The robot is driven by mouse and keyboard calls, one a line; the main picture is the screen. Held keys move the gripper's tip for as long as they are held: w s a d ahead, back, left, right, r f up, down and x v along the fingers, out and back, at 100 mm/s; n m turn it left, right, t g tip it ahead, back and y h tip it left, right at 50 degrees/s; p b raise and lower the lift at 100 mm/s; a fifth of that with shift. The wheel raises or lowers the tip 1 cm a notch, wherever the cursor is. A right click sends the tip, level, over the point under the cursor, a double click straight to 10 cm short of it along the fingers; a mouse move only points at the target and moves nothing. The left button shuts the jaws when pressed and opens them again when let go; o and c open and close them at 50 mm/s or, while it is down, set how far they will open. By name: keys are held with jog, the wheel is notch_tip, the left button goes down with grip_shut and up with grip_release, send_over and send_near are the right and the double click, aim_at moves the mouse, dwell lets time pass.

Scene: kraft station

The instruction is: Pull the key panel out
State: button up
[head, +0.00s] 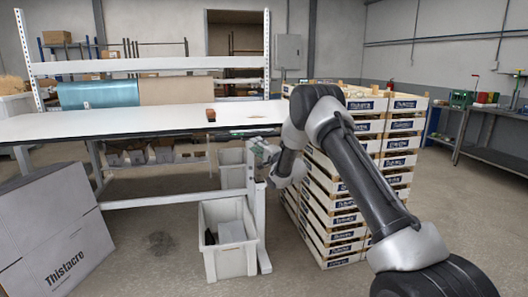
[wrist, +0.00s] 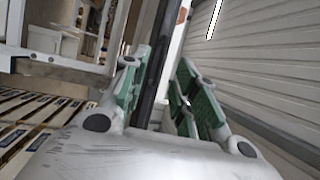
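I cannot make out a key panel for certain in either view. My gripper (head: 262,152) is at the right end of the white-topped workbench (head: 120,122), close to its front edge and partly hidden by my arm. In the wrist view my gripper (wrist: 163,85) has its two green-padded fingers apart, with a gap between them. A dark strip runs upright through the picture behind that gap. I cannot tell whether the fingers touch it. Nothing is visibly held.
A tall stack of labelled wooden crates (head: 330,222) stands right beside my arm. A grey bin (head: 228,262) stands on the floor below the bench end. A large carton (head: 50,235) is at the left. A small brown block (head: 211,115) lies on the bench.

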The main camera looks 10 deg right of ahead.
jog(key=v, duration=0.6)
jog(key=shift+s, duration=0.4)
jog(key=shift+d, duration=0.15)
